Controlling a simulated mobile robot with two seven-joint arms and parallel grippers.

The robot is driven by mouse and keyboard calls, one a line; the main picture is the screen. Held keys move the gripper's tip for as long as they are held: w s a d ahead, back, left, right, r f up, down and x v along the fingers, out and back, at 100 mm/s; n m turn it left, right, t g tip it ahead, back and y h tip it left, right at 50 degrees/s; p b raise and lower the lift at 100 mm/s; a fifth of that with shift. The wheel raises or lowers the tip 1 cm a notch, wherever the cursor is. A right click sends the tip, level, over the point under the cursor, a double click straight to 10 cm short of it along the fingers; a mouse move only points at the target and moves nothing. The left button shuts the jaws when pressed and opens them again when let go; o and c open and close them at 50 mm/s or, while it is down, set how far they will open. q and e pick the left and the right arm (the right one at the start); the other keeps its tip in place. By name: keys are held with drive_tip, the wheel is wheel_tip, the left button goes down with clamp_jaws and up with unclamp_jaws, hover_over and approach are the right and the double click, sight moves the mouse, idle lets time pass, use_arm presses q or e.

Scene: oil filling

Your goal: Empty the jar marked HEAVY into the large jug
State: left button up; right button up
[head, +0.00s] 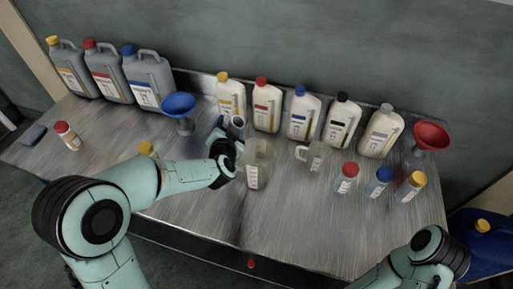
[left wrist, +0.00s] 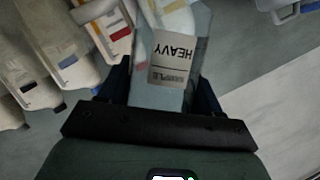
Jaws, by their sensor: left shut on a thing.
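My left gripper (head: 230,134) is shut on the jar marked HEAVY (head: 237,124). The jar has no lid on that I can see and is held above the table, just behind and left of the large clear jug's rim. In the left wrist view the jar (left wrist: 160,90) sits between the fingers, its HEAVY label facing the camera. The large jug (head: 258,153) stands upright on the table with a white scale label. I cannot tell the liquid level in either. My right arm shows at the lower right, but its gripper is not in view.
A smaller clear jug (head: 315,154) stands right of the large one. White bottles (head: 300,118) line the back; grey canisters (head: 148,82) stand back left. A blue funnel (head: 178,105), red funnel (head: 431,136) and capped jars (head: 378,183) stand around. The front table is clear.

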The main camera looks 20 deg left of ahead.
use_arm(q)
drive_tip(key=shift+w+a+r+n+h, duration=0.1)
drive_tip(key=shift+a+r+n+h, duration=0.15)
drive_tip(key=shift+a+n, duration=0.15)
drive_tip(key=shift+w+a+r+n+h, duration=0.1)
drive_tip(key=shift+a+r+n+h, duration=0.15)
drive_tip(key=shift+a+n, duration=0.15)
drive_tip(key=n+b, duration=0.1)
drive_tip(key=b, duration=0.1)
drive_tip(key=a+n+h+b, duration=0.1)
drive_tip(key=shift+s+f+b, duration=0.25)
drive_tip(key=shift+b, duration=0.15)
drive_tip(key=shift+w+a+r+n+h+b, duration=0.1)
drive_tip(key=shift+a+r+n+h+b, duration=0.15)
drive_tip(key=shift+r+n+h+b, duration=0.4)
use_arm(e)
wheel_tip(320, 180, down, 6)
drive_tip(key=s, duration=0.2)
drive_tip(key=shift+s, duration=0.4)
use_arm(q)
drive_tip(key=shift+f+g, duration=0.1)
drive_tip(key=shift+g, duration=0.2)
use_arm(e)
drive_tip(key=shift+s+g, duration=0.1)
drive_tip(key=shift+g, duration=0.2)
